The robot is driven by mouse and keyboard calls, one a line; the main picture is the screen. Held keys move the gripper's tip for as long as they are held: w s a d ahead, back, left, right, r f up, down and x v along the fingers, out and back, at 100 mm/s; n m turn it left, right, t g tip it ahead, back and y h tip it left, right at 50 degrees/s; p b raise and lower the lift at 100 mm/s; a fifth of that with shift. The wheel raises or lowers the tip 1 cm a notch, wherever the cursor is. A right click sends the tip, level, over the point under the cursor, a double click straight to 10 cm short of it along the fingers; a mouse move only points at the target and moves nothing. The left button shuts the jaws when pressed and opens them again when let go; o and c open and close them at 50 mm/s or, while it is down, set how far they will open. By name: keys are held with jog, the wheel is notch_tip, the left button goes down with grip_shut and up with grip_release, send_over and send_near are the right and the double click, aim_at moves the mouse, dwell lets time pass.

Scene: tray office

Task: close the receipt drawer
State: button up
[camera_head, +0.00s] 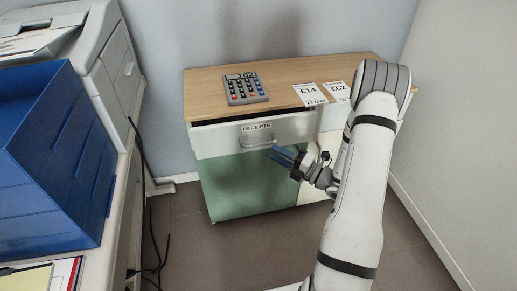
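The receipt drawer (222,140) has a white front with a "RECEIPTS" label and a handle (257,138). It stands partly open at the top of a small cabinet. A dark gap shows between its front and the wooden top. My gripper (276,154) has blue fingers and is just below and right of the handle, in front of the cabinet. Whether the fingertips touch the drawer is unclear. The fingers are too small to tell if they are open or shut. I see nothing held.
A desk with a blue tray (55,160) and a printer (118,70) stands at left. Black cables (155,255) hang to the floor beside it. Floor (225,255) before the cabinet is clear.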

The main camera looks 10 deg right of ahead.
aim_at(260, 143)
jog(key=b+x, duration=0.1)
jog(key=x, duration=0.6)
jog(key=shift+w+a+r+b, duration=0.1)
jog(key=shift+w+a+b, duration=0.15)
jog(key=shift+b, duration=0.1)
jog(key=shift+c, duration=0.3)
grip_shut()
